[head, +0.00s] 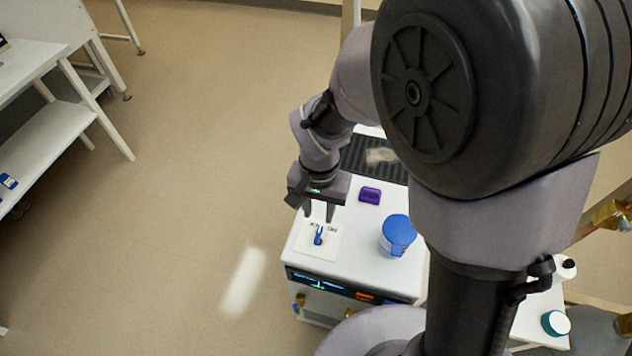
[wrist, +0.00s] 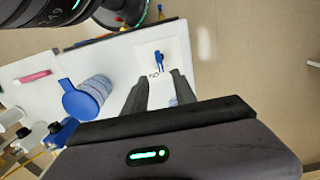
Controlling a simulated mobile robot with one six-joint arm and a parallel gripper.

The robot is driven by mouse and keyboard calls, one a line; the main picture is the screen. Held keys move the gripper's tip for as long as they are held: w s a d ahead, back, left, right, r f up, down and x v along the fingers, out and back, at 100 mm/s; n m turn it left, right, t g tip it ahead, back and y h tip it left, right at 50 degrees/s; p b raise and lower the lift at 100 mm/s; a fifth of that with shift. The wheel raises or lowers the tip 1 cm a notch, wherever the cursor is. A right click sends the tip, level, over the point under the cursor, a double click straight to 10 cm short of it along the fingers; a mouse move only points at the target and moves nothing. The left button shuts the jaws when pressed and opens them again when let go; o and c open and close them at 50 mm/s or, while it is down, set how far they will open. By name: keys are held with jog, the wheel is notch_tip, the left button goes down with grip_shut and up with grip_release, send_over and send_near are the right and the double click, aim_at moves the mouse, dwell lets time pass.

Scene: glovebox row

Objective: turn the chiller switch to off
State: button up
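The chiller (head: 345,262) is a white box with a dark front display strip. Its switch is a small blue lever (head: 318,237) on a white plate (head: 333,247) with dark lettering, on the chiller's top at the left. The switch also shows in the wrist view (wrist: 159,60), beyond my fingertips; part of the lettering is too small to read. My gripper (head: 319,216) is above and just behind the switch, fingers pointing down. In the wrist view, its two fingers (wrist: 157,82) are apart with nothing between them.
A blue-lidded container (head: 397,235) stands on the chiller top to the right of the switch. A purple block (head: 370,195) lies behind it. A white bench (head: 50,125) stands at far left. The floor left of the chiller is clear.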

aim_at(319, 232)
notch_tip(319, 232, down, 9)
jog(key=b, duration=0.2)
jog(key=shift+f+b, duration=0.1)
jog(key=shift+b, duration=0.25)
grip_shut()
